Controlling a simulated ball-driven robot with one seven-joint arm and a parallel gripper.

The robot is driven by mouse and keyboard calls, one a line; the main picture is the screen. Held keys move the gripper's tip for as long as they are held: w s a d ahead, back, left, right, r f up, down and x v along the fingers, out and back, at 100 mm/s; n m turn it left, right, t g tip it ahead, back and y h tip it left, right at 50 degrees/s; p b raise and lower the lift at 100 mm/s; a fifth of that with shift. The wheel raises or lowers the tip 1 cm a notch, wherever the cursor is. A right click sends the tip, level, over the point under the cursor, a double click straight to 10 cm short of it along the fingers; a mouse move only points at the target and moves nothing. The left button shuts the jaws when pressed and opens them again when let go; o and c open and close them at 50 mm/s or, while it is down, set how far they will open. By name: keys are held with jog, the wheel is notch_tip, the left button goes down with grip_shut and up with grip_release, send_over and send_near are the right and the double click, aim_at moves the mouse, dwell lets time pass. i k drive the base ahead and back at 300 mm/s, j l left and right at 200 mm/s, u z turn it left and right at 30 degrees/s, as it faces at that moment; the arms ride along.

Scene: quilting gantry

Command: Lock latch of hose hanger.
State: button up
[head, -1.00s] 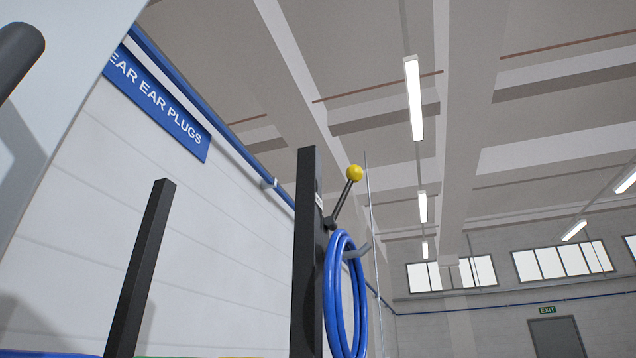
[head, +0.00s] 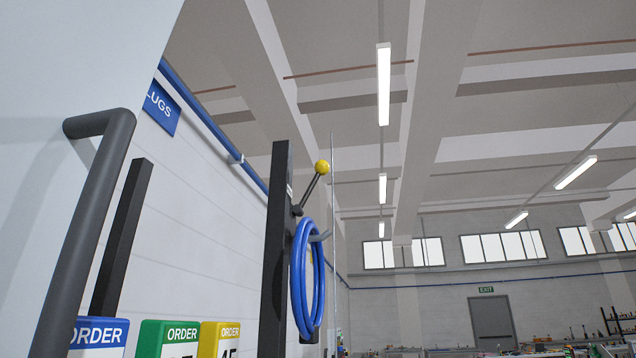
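The hose hanger is a dark upright post (head: 275,250) left of centre in the head view. A coiled blue hose (head: 297,285) hangs on its grey hook (head: 320,237). Above the hook, the latch lever (head: 309,190) slants up and to the right from a dark pivot on the post. It ends in a yellow ball knob (head: 322,167). My gripper is not in view, and nothing touches the lever.
A grey tubular handle (head: 88,215) on a pale panel (head: 70,60) fills the near left. A second dark post (head: 122,240) stands behind it. Blue, green (head: 165,340) and yellow ORDER bins or signs line the bottom left. The right side opens onto the hall.

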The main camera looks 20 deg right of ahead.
aim_at(321, 168)
jog(key=z, duration=1.5)
jog(key=i, duration=4.9)
jog(key=j+u, duration=0.1)
jog(key=u, duration=3.6)
jog(key=l, duration=0.1)
